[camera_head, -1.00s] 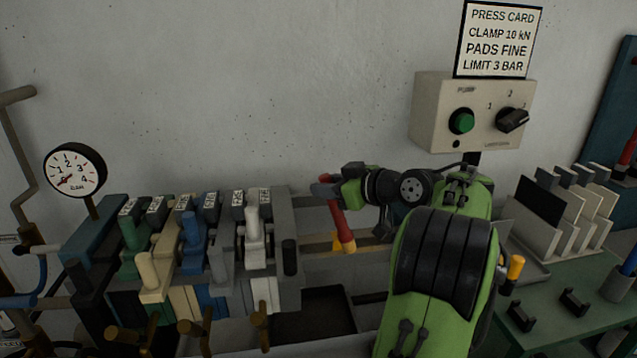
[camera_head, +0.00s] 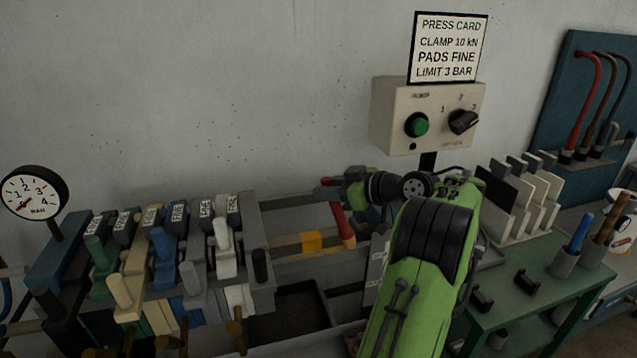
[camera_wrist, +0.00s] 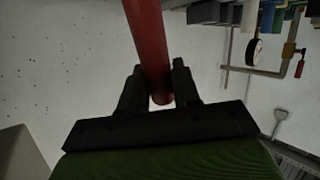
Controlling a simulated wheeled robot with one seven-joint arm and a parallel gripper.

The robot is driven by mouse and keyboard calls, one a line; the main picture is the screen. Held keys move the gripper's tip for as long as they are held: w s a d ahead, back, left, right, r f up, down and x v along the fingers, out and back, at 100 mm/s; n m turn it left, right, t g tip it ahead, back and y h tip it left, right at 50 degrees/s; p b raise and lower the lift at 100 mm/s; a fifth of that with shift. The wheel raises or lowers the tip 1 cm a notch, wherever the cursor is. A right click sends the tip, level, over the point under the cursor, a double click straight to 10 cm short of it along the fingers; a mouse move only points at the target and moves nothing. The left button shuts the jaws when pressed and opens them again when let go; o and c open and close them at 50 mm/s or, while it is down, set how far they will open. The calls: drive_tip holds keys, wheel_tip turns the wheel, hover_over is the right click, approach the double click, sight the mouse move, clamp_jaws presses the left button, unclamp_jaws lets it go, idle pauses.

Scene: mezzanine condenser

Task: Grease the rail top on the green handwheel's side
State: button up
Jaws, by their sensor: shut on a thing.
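My gripper (camera_head: 331,192) is shut on a red-handled tool (camera_head: 341,222). In the head view the tool hangs down, slightly tilted, with its lower end in front of the rails. In the wrist view the red shaft (camera_wrist: 147,40) stands between the two dark fingers (camera_wrist: 160,82). A grey rail (camera_head: 285,248) with a yellow band (camera_head: 312,241) runs right from the plate stack. Another grey rail (camera_head: 300,217) lies behind it. I cannot tell whether the tool touches a rail. I cannot make out a green handwheel.
Coloured levered plates (camera_head: 165,265) stand at left beside a round gauge (camera_head: 34,192). A dark tray (camera_head: 287,312) lies below the rails. A green table (camera_head: 535,275) with racked plates is at right.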

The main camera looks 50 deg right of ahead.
drive_tip(key=shift+s+d+p, duration=0.3)
drive_tip(key=shift+s+d, duration=0.15)
drive_tip(key=shift+d, duration=0.2)
drive_tip(key=shift+a, duration=0.1)
wheel_tip(320, 180, up, 6)
drive_tip(key=p, duration=0.5)
wheel_tip(320, 180, up, 3)
drive_tip(key=p, duration=0.2)
drive_tip(key=shift+r+p, duration=0.1)
drive_tip(key=shift+p, duration=0.25)
